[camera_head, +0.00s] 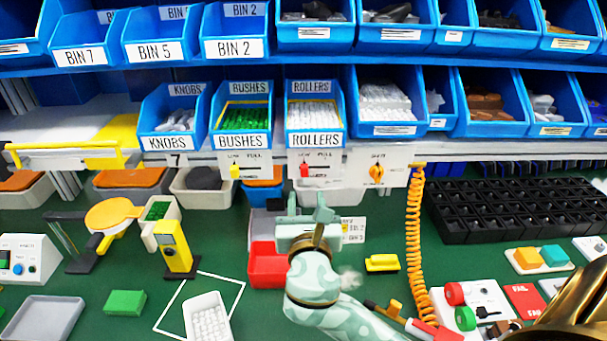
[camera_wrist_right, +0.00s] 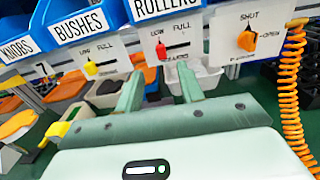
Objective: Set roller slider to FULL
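The roller slider is a red knob (camera_head: 304,170) on a small white panel under the ROLLERS bin (camera_head: 316,115). Its scale reads LOW at left and FULL at right, and the knob stands at the LOW end. The red knob also shows in the right wrist view (camera_wrist_right: 161,50), above and beyond the fingertips. My right gripper (camera_head: 308,207) is below the panel, apart from the knob. In the right wrist view its pale green fingers (camera_wrist_right: 159,84) are spread with nothing between them. My left gripper is in neither view.
A yellow slider knob (camera_head: 235,171) under the BUSHES bin is also at LOW. An orange rotary knob (camera_head: 377,173) sits on a SHUT/OPEN panel at right, beside a coiled orange hose (camera_head: 414,230). A red bin (camera_head: 266,265) stands on the green bench beside my right arm.

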